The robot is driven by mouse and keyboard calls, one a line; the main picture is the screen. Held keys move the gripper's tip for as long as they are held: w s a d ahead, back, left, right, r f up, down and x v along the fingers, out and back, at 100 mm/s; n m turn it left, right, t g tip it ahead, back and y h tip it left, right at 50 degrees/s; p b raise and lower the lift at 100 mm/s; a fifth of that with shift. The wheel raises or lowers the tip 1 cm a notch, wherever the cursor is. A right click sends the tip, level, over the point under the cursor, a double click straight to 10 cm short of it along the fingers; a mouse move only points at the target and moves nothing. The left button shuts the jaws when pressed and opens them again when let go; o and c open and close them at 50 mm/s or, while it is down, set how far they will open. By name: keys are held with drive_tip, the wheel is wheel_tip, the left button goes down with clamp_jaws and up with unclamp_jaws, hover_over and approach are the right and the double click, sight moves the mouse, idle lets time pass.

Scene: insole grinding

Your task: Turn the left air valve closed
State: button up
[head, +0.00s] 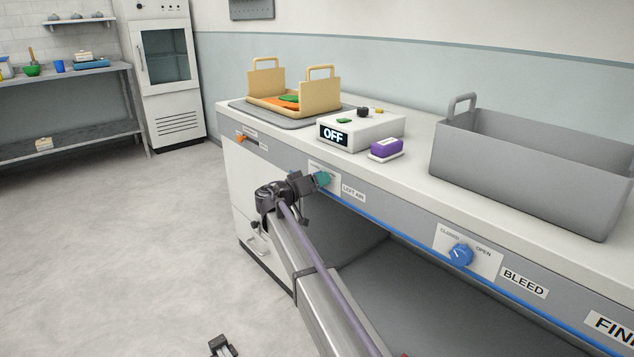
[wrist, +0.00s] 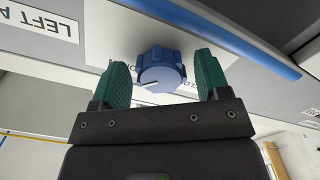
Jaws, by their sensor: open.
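The left air valve is a blue knob (wrist: 160,70) on a white plate on the bench's front panel. In the wrist view it sits between the two green fingers of my gripper (wrist: 160,64), with a gap visible on each side. A white pointer line on the knob points toward the left of the wrist picture. The plate's lettering is mostly hidden by the fingers. In the head view my gripper (head: 322,179) is at the panel beside the LEFT AIR label (head: 353,193) and hides the knob. My gripper is open and empty.
A second blue knob (head: 461,255), labelled BLEED, is farther right on the panel. A blue rail (head: 400,260) runs below the knobs. On the bench top are a white OFF box (head: 372,128), a purple block (head: 386,147), a tan carrier (head: 325,92) and a grey bin (head: 520,172).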

drive_tip(key=shift+w+d, duration=0.1)
drive_tip(key=c, duration=0.9)
drive_tip(key=shift+n, duration=0.3)
drive_tip(key=n, duration=0.3)
drive_tip(key=shift+n, duration=0.4)
drive_tip(key=n, duration=0.4)
drive_tip(key=shift+r, duration=0.1)
drive_tip(key=n, duration=0.5)
drive_tip(key=shift+n, duration=2.2)
drive_tip(key=shift+r, duration=0.1)
